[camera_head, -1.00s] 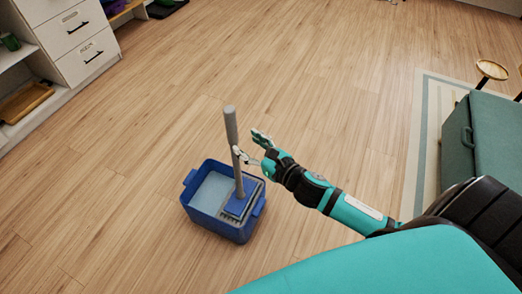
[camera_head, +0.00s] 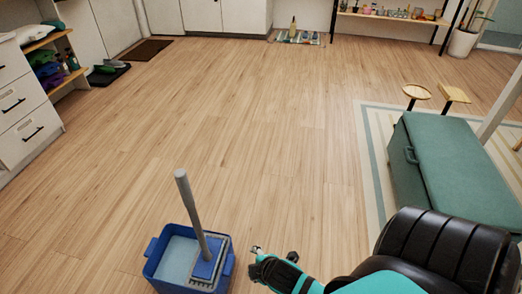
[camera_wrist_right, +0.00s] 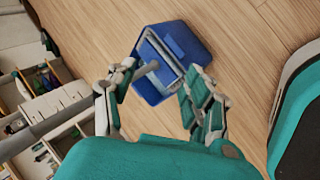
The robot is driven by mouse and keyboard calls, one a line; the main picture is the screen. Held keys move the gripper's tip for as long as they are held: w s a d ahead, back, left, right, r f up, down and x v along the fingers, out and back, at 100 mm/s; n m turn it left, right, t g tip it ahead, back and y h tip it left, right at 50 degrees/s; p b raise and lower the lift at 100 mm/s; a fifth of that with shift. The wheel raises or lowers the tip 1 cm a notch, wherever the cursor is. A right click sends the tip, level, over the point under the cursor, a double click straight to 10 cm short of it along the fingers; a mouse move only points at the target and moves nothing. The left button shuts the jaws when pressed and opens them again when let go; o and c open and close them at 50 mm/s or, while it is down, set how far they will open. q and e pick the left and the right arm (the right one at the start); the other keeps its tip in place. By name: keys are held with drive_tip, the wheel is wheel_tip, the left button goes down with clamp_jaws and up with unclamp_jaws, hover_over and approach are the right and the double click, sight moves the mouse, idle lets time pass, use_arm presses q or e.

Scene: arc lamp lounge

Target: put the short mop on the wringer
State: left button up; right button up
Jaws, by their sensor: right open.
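The short mop (camera_head: 192,212) has a grey handle and stands tilted in the blue bucket (camera_head: 150,268). Its blue head rests on the grey wringer (camera_head: 198,284) at the bucket's right side. My right gripper (camera_head: 257,251) is to the right of the bucket, apart from the handle, with nothing held. In the right wrist view its fingers (camera_wrist_right: 158,76) are spread open, with the bucket (camera_wrist_right: 204,38) beyond them. The mop handle (camera_wrist_right: 40,128) runs to the left there, partly hidden by the left finger. My left gripper is in neither view.
A green bench-like box (camera_head: 455,150) stands on a striped rug (camera_head: 374,165) at the right. A white drawer unit (camera_head: 18,105) is at the left. The wooden floor (camera_head: 240,130) ahead of the bucket is clear.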

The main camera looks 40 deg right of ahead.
drive_tip(key=s+a+f+m+g+y, duration=0.1)
drive_tip(key=s+a+f+m+g, duration=0.3)
drive_tip(key=s+m, duration=0.4)
drive_tip(key=shift+s+a+f+m+g, duration=0.3)
drive_tip(key=shift+a+f+m, duration=0.2)
drive_tip(key=shift+f+m, duration=0.45)
drive_tip(key=shift+w+r, duration=0.1)
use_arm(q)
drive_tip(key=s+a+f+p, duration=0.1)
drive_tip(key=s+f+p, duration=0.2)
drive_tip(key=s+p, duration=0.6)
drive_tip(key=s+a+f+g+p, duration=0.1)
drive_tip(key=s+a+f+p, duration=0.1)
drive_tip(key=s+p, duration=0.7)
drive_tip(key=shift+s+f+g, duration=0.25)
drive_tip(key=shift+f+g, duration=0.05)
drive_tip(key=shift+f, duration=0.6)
use_arm(e)
drive_tip(key=s+d+f, duration=0.1)
drive_tip(key=s+f, duration=0.2)
drive_tip(key=s, duration=0.6)
drive_tip(key=s+d+f+g, duration=0.1)
drive_tip(key=s+d+f, duration=0.1)
drive_tip(key=s, duration=0.7)
drive_tip(key=shift+s+f+g, duration=0.25)
drive_tip(key=shift+f+g, duration=0.05)
drive_tip(key=shift+f, duration=0.6)
drive_tip(key=shift+d, duration=0.1)
